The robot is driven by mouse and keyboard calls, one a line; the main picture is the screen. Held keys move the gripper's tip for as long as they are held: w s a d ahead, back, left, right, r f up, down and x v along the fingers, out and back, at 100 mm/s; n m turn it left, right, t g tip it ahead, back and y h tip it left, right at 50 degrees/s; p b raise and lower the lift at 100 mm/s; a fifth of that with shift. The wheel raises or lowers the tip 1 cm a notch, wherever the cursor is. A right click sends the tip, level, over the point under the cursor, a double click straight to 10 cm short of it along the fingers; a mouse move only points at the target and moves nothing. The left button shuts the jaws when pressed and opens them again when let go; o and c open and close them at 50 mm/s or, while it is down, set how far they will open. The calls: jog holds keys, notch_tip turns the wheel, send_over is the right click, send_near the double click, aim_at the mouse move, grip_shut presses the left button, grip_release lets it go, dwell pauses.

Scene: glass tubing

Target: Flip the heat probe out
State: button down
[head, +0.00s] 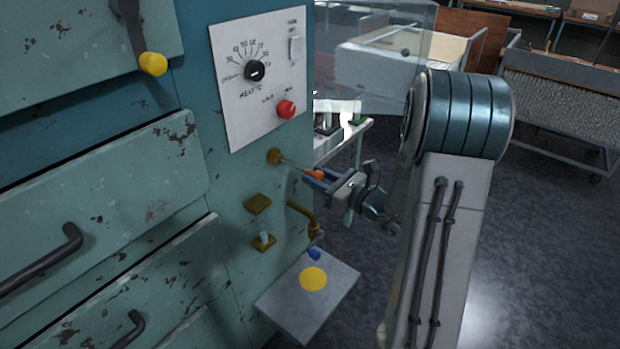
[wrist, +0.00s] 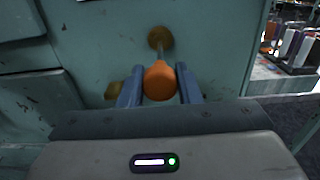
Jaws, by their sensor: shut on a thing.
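The heat probe is a thin metal rod with an orange knob (head: 315,175) on its outer end. Its rod runs to a round brass pivot (head: 274,157) on the teal cabinet face, sloping slightly down to the right in the head view. My gripper (head: 312,178) is shut on the orange knob. In the wrist view the orange knob (wrist: 160,82) sits between my two blue fingers (wrist: 160,86), with the brass pivot (wrist: 160,38) beyond it. The knob's underside is hidden.
A control panel (head: 228,110) with a heat dial and red button (head: 286,109) is above the pivot. Brass brackets (head: 258,204) and a bent brass pipe (head: 303,217) are below. A grey shelf (head: 285,305) with a yellow disc (head: 313,279) juts out lower down.

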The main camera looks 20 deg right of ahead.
jog(key=shift+s+f, duration=0.1)
jog(key=c, duration=1.1)
grip_release()
jog(key=shift+s+d, duration=0.1)
jog(key=shift+d, duration=0.05)
jog(key=shift+o, duration=0.3)
jog(key=shift+d, duration=0.1)
jog(key=b+v, duration=0.1)
jog(key=v, duration=1.2)
jog(key=shift+s+d, duration=0.2)
jog(key=shift+s, duration=0.15)
